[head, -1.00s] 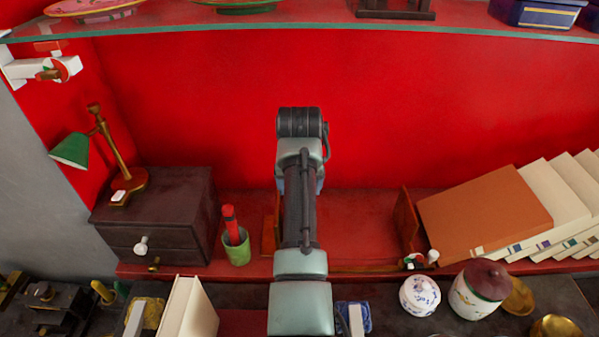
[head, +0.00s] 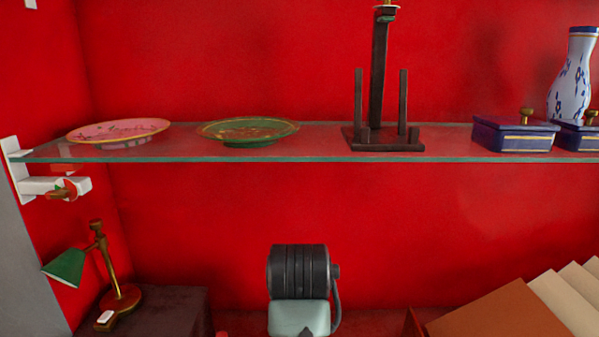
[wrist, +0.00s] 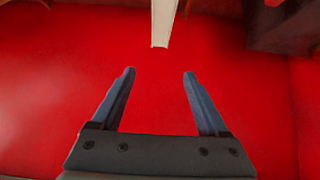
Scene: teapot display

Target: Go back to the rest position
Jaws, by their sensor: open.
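My gripper (wrist: 159,75) shows in the wrist view with its two blue-grey fingers spread apart and nothing between them. Red surface fills the space beyond the fingers. A pale, narrow upright thing (wrist: 163,22) stands ahead of the gap between the fingertips, apart from them. In the head view only the top of my arm shows at the bottom centre, in front of the red wall; the gripper itself is out of that view.
A glass shelf (head: 330,150) crosses above my arm. It bears a pink plate (head: 118,130), a green plate (head: 248,130), a dark wooden stand (head: 380,95), blue boxes (head: 514,134) and a vase (head: 572,80). A green lamp (head: 66,268) stands left; leaning books (head: 500,315) are right.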

